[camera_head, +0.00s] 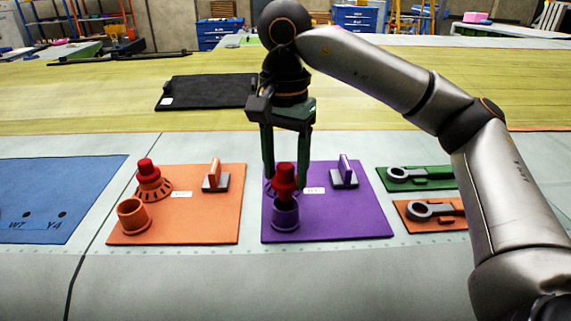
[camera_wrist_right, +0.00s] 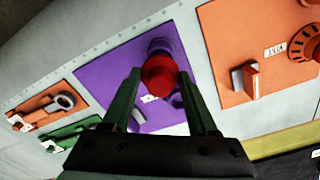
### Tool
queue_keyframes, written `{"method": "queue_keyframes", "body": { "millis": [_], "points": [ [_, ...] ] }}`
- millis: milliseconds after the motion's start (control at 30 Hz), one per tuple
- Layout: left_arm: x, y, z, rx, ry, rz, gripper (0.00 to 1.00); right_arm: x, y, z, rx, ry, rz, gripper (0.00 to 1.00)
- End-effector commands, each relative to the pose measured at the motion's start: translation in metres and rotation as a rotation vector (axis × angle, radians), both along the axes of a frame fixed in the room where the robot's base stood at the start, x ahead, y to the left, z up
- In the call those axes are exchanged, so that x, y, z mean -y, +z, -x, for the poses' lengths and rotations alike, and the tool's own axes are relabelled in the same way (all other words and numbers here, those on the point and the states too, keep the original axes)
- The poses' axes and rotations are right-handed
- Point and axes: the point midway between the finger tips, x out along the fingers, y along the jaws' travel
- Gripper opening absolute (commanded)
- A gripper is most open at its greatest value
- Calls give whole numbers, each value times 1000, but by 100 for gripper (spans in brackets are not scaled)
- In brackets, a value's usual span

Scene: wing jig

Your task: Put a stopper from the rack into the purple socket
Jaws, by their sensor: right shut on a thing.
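My right gripper (camera_head: 285,168) points down over the purple panel and is shut on a red stopper (camera_head: 285,178). The stopper is upright, directly above the purple socket (camera_head: 286,217). Its lower end overlaps the socket's mouth in the head view; I cannot tell whether it is inside or just above. The purple rack (camera_head: 268,189) shows partly behind the stopper and fingers. My left gripper is not in view.
An orange panel (camera_head: 225,220) to the left carries an orange socket (camera_head: 132,216), a rack with another red stopper (camera_head: 147,170) and an upright handle (camera_head: 215,172). A purple handle (camera_head: 345,168) stands right of the gripper. Wrenches lie on green (camera_head: 420,184) and orange (camera_head: 450,222) panels farther right.

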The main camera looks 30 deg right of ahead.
Motion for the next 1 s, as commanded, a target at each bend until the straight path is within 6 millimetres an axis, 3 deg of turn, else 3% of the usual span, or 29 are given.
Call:
{"method": "queue_keyframes", "body": {
  "millis": [1000],
  "points": [
    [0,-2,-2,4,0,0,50,-1,-6,0,0,0,0,6]
  ]
}}
